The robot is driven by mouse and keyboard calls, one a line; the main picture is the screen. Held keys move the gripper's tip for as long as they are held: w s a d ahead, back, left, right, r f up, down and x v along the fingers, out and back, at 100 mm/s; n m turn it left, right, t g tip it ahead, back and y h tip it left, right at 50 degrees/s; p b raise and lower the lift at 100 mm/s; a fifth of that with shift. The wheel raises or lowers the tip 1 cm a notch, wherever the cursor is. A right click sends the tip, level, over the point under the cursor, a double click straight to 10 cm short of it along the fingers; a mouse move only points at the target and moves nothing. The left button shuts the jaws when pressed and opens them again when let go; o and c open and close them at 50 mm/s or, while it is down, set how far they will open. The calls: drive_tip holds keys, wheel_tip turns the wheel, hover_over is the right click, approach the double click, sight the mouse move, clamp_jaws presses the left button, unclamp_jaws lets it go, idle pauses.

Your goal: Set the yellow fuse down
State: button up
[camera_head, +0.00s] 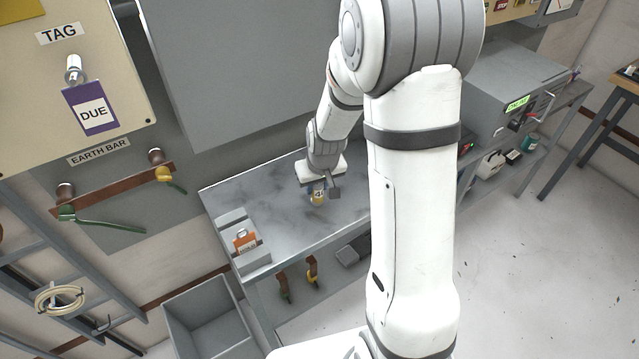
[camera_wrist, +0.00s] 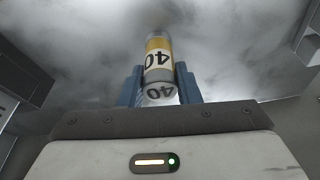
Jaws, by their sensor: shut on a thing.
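The yellow fuse (camera_wrist: 158,52) is a small cylinder with a yellow band, grey ends and the number 40 on it. My gripper (camera_wrist: 160,88) is shut on it, with one blue finger on each side. In the head view the yellow fuse (camera_head: 318,194) shows below my gripper (camera_head: 321,187), over the grey bench top (camera_head: 285,215). I cannot tell whether the fuse's lower end touches the bench top. My arm hides the right part of the bench.
A grey bin (camera_head: 208,318) is on the floor below. The bench top around the fuse looks clear. A grey cabinet (camera_head: 510,90) stands at the right.

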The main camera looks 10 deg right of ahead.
drive_tip(key=o, duration=1)
drive_tip(key=shift+f, duration=0.1)
drive_tip(key=shift+r, duration=0.25)
drive_tip(key=v, duration=1.2)
drive_tip(key=shift+m, duration=0.6)
drive_tip(key=s+r, duration=0.2)
drive_tip(key=s, duration=0.4)
drive_tip(key=s+r, duration=0.2)
drive_tip(key=s, duration=0.4)
drive_tip(key=s+r, duration=0.1)
drive_tip(key=s, duration=0.5)
drive_tip(key=shift+s+d+r, duration=0.15)
drive_tip(key=shift+r, duration=0.25)
